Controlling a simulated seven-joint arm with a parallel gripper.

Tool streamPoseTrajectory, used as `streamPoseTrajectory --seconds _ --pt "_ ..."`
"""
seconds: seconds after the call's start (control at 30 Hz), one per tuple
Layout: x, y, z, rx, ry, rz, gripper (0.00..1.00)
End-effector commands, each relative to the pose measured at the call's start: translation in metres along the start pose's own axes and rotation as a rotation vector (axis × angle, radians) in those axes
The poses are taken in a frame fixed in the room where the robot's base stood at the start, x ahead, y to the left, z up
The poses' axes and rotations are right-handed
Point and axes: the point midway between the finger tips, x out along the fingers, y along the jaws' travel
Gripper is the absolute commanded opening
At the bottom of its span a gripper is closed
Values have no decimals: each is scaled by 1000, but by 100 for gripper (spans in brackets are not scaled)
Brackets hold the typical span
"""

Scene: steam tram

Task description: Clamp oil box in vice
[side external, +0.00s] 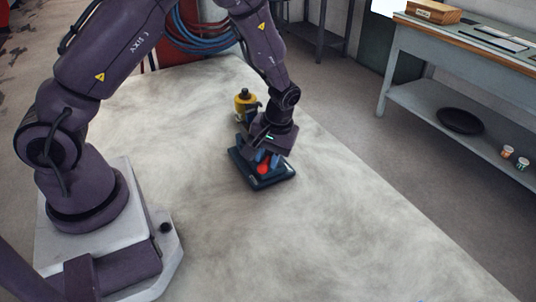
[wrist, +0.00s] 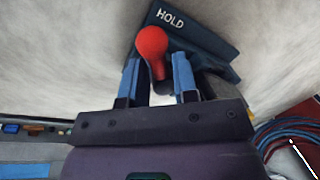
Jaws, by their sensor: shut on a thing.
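A dark blue base plate (side external: 280,181) lies on the pale table, below my gripper (side external: 266,158). In the wrist view the base (wrist: 205,42) bears the word HOLD. A red ball-topped lever (wrist: 152,42) rises from it; its red knob also shows in the side view (side external: 263,169). In the wrist view my gripper (wrist: 157,80) has its blue-padded fingers on either side of the lever's stem, shut on it. A yellow body with a dark cap (side external: 244,102), perhaps the oil box, stands upright just behind my gripper. My wrist hides whether vice jaws touch it.
The pale table (side external: 330,235) is clear in front and to the right. A grey workbench (side external: 440,85) with a wooden box (side external: 433,11) stands apart at the right; its lower shelf holds a black dish (side external: 460,121) and small cups. Blue and red hoses (side external: 205,35) hang behind the table.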

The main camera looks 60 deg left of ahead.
Motion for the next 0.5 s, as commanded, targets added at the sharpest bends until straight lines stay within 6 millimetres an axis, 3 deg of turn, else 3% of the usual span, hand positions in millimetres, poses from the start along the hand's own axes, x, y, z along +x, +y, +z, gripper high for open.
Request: streamPoseTrajectory --seconds 0.03,0.1,0.37,0.5 --pt "1 -2 -4 -6 10 0 32" --pt "1 -2 -4 -6 10 0 43" --pt "0 0 -2 -4 6 1 43" --pt "-12 0 -2 -2 7 3 43"
